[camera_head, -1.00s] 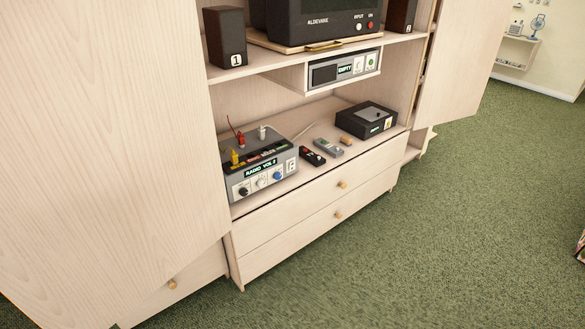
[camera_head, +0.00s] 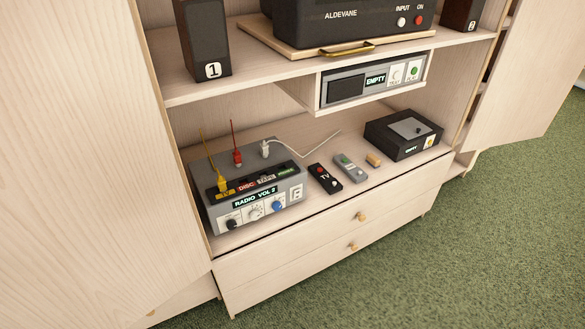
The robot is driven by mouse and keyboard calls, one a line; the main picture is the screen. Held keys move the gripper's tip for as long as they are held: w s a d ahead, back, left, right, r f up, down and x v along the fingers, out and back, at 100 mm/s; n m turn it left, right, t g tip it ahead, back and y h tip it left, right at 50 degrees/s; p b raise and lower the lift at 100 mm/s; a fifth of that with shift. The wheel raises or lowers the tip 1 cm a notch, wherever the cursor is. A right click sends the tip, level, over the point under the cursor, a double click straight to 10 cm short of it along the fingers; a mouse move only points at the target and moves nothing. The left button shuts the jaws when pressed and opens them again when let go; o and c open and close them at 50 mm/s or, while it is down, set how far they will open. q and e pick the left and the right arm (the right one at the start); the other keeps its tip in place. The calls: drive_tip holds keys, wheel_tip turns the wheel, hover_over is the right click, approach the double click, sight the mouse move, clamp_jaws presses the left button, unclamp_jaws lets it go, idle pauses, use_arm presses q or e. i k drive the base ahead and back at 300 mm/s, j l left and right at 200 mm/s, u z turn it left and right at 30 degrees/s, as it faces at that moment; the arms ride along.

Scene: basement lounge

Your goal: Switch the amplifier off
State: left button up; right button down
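The amplifier (camera_head: 248,194) is a grey box on the lower shelf at the left. Its lit display reads "RADIO VOL 2". Its front has a black knob, a white knob and a blue knob (camera_head: 277,206), and a white switch (camera_head: 296,192) at the right end. Yellow, red and white plugs stand in its top, by labels that include "DISC". Neither of my grippers is in view.
A black TV-like set (camera_head: 340,20) stands on the upper shelf between speakers 1 (camera_head: 207,40) and 2 (camera_head: 462,14). A player (camera_head: 374,82) reading "EMPTY" hangs below. Two remotes (camera_head: 325,179) and a black box (camera_head: 402,134) share the lower shelf. Open cabinet doors flank it; green carpet is clear at right.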

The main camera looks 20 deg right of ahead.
sight(297, 193)
drive_tip(key=i+l+u, duration=0.15)
drive_tip(key=l, duration=0.2)
drive_tip(key=i+l+u, duration=0.15)
drive_tip(key=l, duration=0.25)
drive_tip(key=i+l+u, duration=0.1)
drive_tip(key=i+l, duration=0.2)
drive_tip(key=l, duration=0.1)
